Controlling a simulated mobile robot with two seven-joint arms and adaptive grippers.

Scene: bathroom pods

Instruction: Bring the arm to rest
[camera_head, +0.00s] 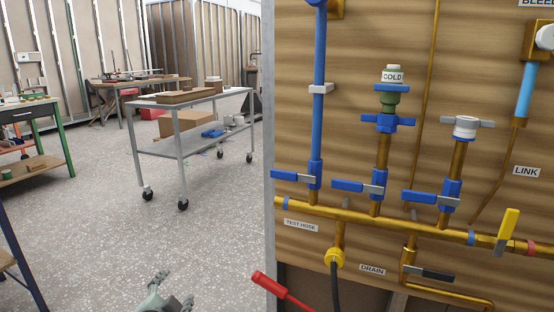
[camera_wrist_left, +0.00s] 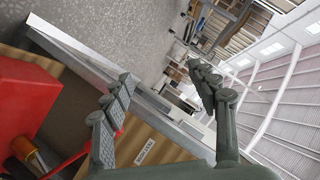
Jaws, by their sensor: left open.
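My left gripper (camera_head: 173,288) shows at the bottom edge of the head view, left of the plumbing board (camera_head: 350,75) and over the speckled floor. Its fingers are spread apart with nothing between them. In the left wrist view the gripper (camera_wrist_left: 160,74) is also open and empty, with part of the wooden board and a small label behind and below its fingers. Most of the left arm is outside the head view. My right gripper is in neither view.
The board carries brass pipes (camera_head: 375,218), blue-handled valves (camera_head: 353,187) and a yellow lever (camera_head: 507,232). A red handle (camera_head: 269,284) juts out at the board's lower left, near my gripper. A wheeled cart (camera_head: 185,135) stands further back; the floor (camera_head: 110,235) between is clear.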

